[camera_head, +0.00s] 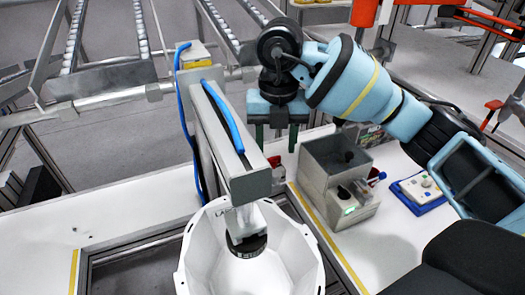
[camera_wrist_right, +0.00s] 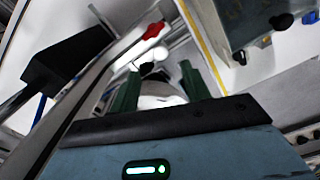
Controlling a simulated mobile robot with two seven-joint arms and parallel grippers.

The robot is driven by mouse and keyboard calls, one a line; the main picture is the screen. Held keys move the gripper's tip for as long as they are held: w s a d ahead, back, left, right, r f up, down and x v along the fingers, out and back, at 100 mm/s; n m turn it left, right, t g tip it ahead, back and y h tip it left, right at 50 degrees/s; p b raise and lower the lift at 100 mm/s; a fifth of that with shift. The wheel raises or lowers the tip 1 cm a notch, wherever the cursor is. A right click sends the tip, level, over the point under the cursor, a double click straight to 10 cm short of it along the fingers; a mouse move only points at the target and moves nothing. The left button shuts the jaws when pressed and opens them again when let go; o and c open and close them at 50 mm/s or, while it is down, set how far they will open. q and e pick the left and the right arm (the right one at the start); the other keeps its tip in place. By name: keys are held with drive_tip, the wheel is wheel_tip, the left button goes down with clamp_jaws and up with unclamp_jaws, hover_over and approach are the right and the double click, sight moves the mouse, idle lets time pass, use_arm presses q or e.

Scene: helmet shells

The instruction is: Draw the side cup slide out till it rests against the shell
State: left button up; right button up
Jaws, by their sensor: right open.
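The white helmet shell (camera_head: 200,262) stands open side up at the bottom centre of the head view. A grey overhead arm (camera_head: 222,140) with a blue cable reaches over it, and a dark cup (camera_head: 246,246) hangs from it inside the shell. A small red part (camera_head: 275,161) shows beside the overhead arm, below my right gripper (camera_head: 276,142); I cannot tell whether it belongs to the side cup slide. My right gripper is open, its green fingers pointing down. In the right wrist view, a small dark knob (camera_wrist_right: 147,68) appears between the fingers. My left gripper is out of view.
A grey box (camera_head: 335,165) with a green light stands right of the shell. A blue tray (camera_head: 422,193) with a white device lies farther right. Metal rails (camera_head: 110,98) and roller tracks are behind. The white table (camera_head: 120,215) is clear at left.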

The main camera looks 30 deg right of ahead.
sight(276, 173)
drive_tip(key=shift+s+f, duration=0.2)
drive_tip(key=shift+f, duration=0.2)
wheel_tip(276, 173, down, 6)
drive_tip(key=shift+r+b, duration=0.2)
drive_tip(key=shift+b, duration=0.1)
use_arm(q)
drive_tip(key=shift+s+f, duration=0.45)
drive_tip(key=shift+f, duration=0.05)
use_arm(e)
drive_tip(key=shift+w+f, duration=0.1)
drive_tip(key=shift+f, duration=0.55)
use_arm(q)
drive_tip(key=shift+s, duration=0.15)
use_arm(e)
clamp_jaws()
